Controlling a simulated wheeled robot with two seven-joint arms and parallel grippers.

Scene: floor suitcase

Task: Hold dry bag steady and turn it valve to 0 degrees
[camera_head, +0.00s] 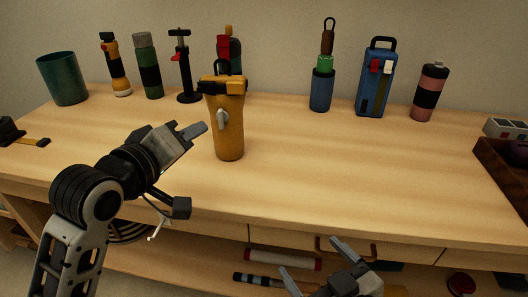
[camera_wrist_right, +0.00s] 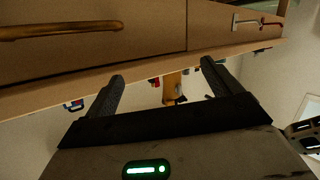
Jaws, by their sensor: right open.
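The yellow-orange dry bag (camera_head: 229,138) stands upright on the workbench, with a dark rolled top and buckle. Its grey valve (camera_head: 222,118) is on the front face, its lever tilted off vertical. My left gripper (camera_head: 196,129) is just left of the bag at mid height, with a small apparent gap; its finger spread is not clear. My right gripper (camera_head: 318,264) is open and empty, low in front of the bench edge. In the right wrist view, a small part of the orange bag (camera_wrist_right: 172,84) shows beyond the open fingers (camera_wrist_right: 161,70).
Along the back stand a green cup (camera_head: 63,79), several bottles, a black stand (camera_head: 186,70) and a blue case (camera_head: 376,82). A brown tray (camera_head: 498,165) is at the right edge. Drawers with a handle (camera_wrist_right: 60,30) are close to my right gripper.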

